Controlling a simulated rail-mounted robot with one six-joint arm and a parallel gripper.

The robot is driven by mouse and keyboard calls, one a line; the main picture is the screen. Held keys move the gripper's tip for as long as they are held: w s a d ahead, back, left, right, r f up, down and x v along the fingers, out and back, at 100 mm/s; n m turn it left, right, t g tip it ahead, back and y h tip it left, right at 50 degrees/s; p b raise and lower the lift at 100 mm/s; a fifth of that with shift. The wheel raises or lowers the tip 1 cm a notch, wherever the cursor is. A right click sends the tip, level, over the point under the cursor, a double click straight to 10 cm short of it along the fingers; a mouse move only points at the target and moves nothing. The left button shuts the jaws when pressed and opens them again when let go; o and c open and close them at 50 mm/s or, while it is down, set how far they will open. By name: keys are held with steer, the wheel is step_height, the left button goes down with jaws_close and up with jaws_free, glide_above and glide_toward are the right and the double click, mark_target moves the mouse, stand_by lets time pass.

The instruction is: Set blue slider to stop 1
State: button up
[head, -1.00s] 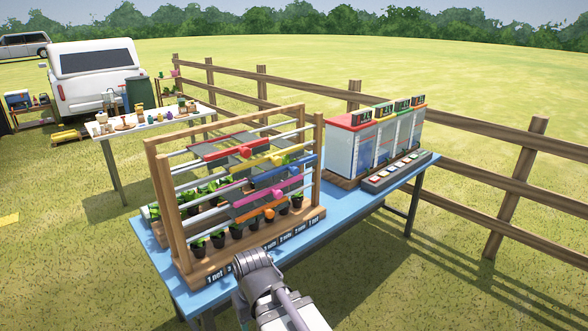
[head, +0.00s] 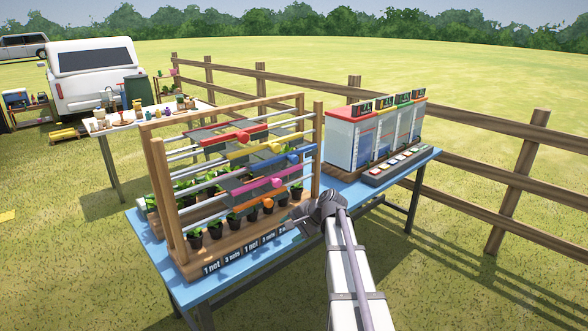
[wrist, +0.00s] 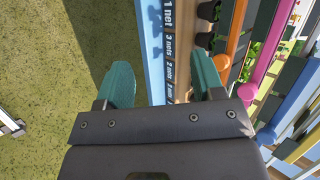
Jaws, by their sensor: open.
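The blue slider (head: 276,162) is a blue bar with a small knob, on the third rail down of a wooden rack (head: 157,185). It stands in the right half of the rack, below the yellow slider (head: 265,149) and above the pink slider (head: 275,184). In the wrist view a blue bar (wrist: 292,108) shows at the right. My gripper (head: 298,214) is open and empty, in front of the rack's lower right and apart from the blue slider. In the wrist view its two green fingers (wrist: 160,78) straddle the label strip from above.
A red slider (head: 240,136) is at the top and an orange slider (head: 266,204) at the bottom. Potted plants (head: 195,236) stand inside the rack. A label strip (head: 240,253) runs along its base. A glass-fronted cabinet (head: 350,143) stands on the blue table (head: 330,182) to the right.

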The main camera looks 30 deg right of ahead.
steer(key=w+d+r+m+t, duration=0.35)
steer(key=w+d+m, duration=0.4)
steer(key=d, duration=0.25)
steer(key=m+t+h, duration=0.1)
steer(key=m+t, duration=0.6)
steer(key=m, duration=0.7)
glide_toward(296, 159)
steer(key=shift+n, duration=0.35)
steer(key=x, duration=1.1)
steer(key=shift+c, duration=0.3)
steer(key=shift+s, duration=0.1)
jaws_close()
